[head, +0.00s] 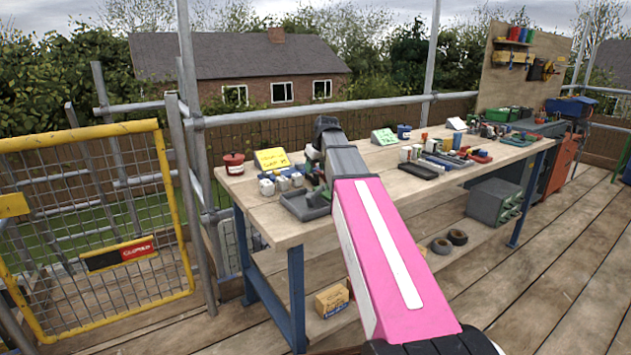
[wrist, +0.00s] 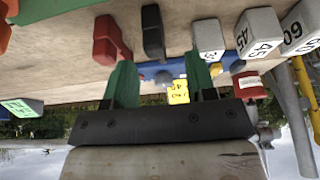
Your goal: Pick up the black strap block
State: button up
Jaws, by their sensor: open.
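A black block (wrist: 152,32), which looks like the strap block, stands on the wooden bench top in the wrist view, where the picture is upside down. My gripper (wrist: 160,62) has two green fingers, open and apart with nothing held between them. The black block lies beyond the fingertips, roughly in line with the gap between them. I cannot tell the exact distance. In the head view my pink arm reaches over the bench (head: 263,216), and my wrist hides most of my gripper and the black block.
A red block (wrist: 108,40) stands beside the black one, near one finger. Numbered white-grey blocks (wrist: 258,33) stand on the other side. A blue item (wrist: 172,70) and a yellow one (wrist: 179,92) lie beyond. In the head view a grey tray (head: 297,207) sits near the bench edge.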

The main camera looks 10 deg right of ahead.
aim_at(315, 177)
jog(key=shift+d+x, duration=0.15)
jog(key=shift+x, duration=1.15)
jog(key=shift+d+x, duration=0.1)
jog(key=shift+x, duration=1.25)
jog(key=shift+s, duration=0.1)
grip_shut()
